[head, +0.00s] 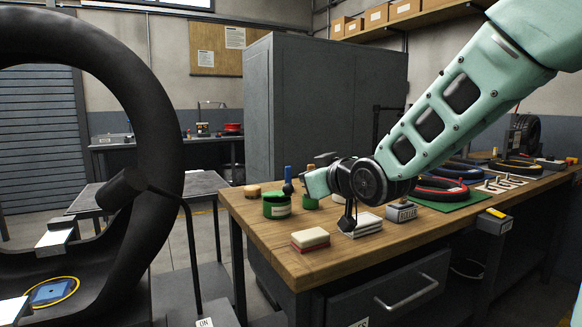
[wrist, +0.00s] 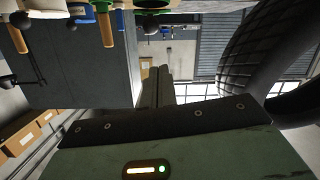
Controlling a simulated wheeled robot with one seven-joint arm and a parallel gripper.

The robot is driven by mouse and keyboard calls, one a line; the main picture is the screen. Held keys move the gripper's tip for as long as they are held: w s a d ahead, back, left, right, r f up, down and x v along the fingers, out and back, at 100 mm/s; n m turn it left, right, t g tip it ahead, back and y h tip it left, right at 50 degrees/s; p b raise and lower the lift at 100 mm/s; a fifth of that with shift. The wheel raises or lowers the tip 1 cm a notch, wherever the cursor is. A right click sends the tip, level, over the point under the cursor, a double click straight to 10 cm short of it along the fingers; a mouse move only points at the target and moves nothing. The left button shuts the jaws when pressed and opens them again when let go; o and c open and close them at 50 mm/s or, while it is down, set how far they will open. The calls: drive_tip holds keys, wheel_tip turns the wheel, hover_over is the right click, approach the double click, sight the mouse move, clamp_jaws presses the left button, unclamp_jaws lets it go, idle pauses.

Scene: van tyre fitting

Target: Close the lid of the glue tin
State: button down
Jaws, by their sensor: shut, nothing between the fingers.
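A second green thing (head: 310,204) is partly hidden behind my gripper. I cannot make out a lid or its angle. My gripper (head: 314,182) is shut and empty, above the bench just right of the first tin.
A tan round thing (head: 252,190) is at the bench's left end. A stacked sponge-like block (head: 310,239), a white stack (head: 361,225) and a grey labelled block (head: 401,211) stand to the right. A large tyre (head: 165,140) rises at left, apart from the wooden bench (head: 290,262).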

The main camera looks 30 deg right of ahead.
drive_tip(key=w+r+n+g+y+p, duration=0.25)
drive_tip(key=w+r+n+p, duration=0.2)
drive_tip(key=p, duration=0.85)
drive_tip(key=w+a+f+n+g+p, duration=0.3)
drive_tip(key=w+f+p, duration=0.3)
drive_tip(key=w+p, duration=0.5)
drive_tip(key=shift+y, duration=0.25)
drive_tip(key=s+d+f+p, duration=0.1)
drive_tip(key=s+d+f, duration=0.1)
drive_tip(key=s+d, duration=0.1)
drive_tip(key=shift+p, duration=0.4)
drive_tip(key=shift+t, duration=0.25)
